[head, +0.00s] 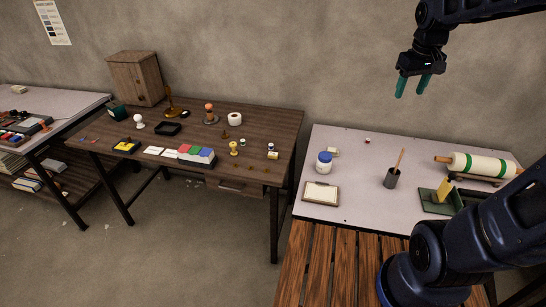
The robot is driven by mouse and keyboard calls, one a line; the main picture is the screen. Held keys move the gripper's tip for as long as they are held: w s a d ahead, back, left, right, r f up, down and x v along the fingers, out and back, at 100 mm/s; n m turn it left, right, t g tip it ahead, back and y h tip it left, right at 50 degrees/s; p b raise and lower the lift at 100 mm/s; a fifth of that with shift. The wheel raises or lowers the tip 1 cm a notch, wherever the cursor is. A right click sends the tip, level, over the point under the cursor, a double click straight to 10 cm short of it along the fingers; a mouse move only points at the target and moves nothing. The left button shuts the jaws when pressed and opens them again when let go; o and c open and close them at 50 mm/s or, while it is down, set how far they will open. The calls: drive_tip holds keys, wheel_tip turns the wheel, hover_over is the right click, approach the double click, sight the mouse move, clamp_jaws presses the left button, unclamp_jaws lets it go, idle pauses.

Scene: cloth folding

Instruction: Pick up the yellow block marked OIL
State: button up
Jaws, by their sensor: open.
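My gripper (413,86), with teal fingertips, hangs in the air high over the light-topped table, seen against the wall. Its fingers are apart with nothing between them. A yellow block-like thing (444,190) stands tilted in a dark green tray (428,206) on the right of that table, well below my gripper. No OIL lettering can be read on either, so I cannot tell which is the marked block.
The light-topped table (350,208) also holds a white roll with green bands (482,165), a dark cup with a stick (391,178), a blue-and-white jar (324,162) and a framed pad (321,194). My arm covers the lower right. The dark wooden table (262,122) carries several small items.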

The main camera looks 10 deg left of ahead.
drive_tip(key=w+a+f+n+g, duration=0.1)
drive_tip(key=w+a+f+n, duration=0.3)
drive_tip(key=w+a, duration=0.7)
drive_tip(key=n+g+h, duration=0.1)
drive_tip(key=n+h, duration=0.3)
drive_tip(key=n, duration=0.6)
hover_over(272, 154)
drive_tip(key=a, duration=0.5)
wheel_tip(272, 154, down, 28)
drive_tip(key=x, duration=1)
drive_tip(key=shift+s+d+f, duration=0.1)
drive_tip(key=shift+s+d, duration=0.05)
drive_tip(key=shift+d, duration=0.1)
drive_tip(key=c, duration=1)
drive_tip(key=shift+c, duration=0.2)
